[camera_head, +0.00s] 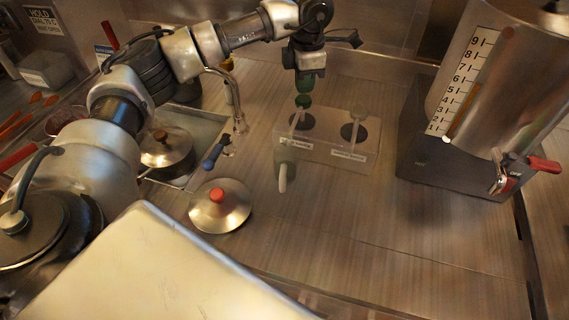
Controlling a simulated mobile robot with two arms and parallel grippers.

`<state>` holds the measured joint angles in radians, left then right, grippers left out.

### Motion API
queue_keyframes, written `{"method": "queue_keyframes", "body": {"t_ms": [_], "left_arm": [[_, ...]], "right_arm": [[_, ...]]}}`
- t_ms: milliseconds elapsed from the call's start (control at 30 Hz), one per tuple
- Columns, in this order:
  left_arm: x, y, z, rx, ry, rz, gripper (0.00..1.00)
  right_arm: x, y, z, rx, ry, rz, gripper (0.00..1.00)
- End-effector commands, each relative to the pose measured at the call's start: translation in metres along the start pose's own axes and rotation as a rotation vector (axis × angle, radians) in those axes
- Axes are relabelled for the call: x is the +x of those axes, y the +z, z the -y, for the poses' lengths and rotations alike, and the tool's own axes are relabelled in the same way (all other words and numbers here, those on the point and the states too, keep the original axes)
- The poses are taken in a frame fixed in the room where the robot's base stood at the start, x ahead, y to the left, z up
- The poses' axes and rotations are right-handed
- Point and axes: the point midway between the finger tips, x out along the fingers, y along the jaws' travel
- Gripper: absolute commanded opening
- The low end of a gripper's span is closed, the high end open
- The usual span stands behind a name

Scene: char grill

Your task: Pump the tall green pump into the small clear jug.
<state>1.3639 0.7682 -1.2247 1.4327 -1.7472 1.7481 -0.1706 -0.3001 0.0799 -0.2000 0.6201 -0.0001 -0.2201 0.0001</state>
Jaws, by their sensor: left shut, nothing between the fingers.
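The tall green pump (303,101) stands in the left opening of a clear holder, its head showing right below my left gripper. My left gripper (308,88) is shut and empty, pointing down over the pump head; I cannot tell whether it touches it. The small clear jug (284,160) stands in front of the holder, below the green pump in the picture, with its pale handle toward the camera. The pump's spout is too small to make out clearly. My right gripper is not in view.
A second, paler pump (356,113) sits in the holder's (330,150) right opening. A large metal dispenser (500,75) with a red-handled tap stands at the right. A lid with a red knob (217,197) lies at front left, near a sink with a faucet (238,115). The front right counter is clear.

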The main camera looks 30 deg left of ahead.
Motion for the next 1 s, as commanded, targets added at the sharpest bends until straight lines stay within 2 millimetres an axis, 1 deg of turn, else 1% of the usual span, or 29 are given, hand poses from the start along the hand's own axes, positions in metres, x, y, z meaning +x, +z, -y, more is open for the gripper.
{"method": "queue_keyframes", "body": {"t_ms": [400, 533, 667, 1000], "left_arm": [[0.000, 0.000, 0.000, 0.000, 0.001, 0.001, 0.00], [-0.004, 0.000, 0.000, 0.000, 0.001, 0.001, 0.00], [-0.015, 0.000, 0.000, 0.000, 0.001, 0.002, 0.00], [-0.050, 0.000, 0.000, 0.000, 0.001, 0.002, 0.00]], "right_arm": [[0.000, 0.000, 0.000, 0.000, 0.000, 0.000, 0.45], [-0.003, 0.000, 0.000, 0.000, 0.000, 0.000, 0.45], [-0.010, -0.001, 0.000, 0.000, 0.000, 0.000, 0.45], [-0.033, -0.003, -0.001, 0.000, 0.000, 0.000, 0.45]]}}
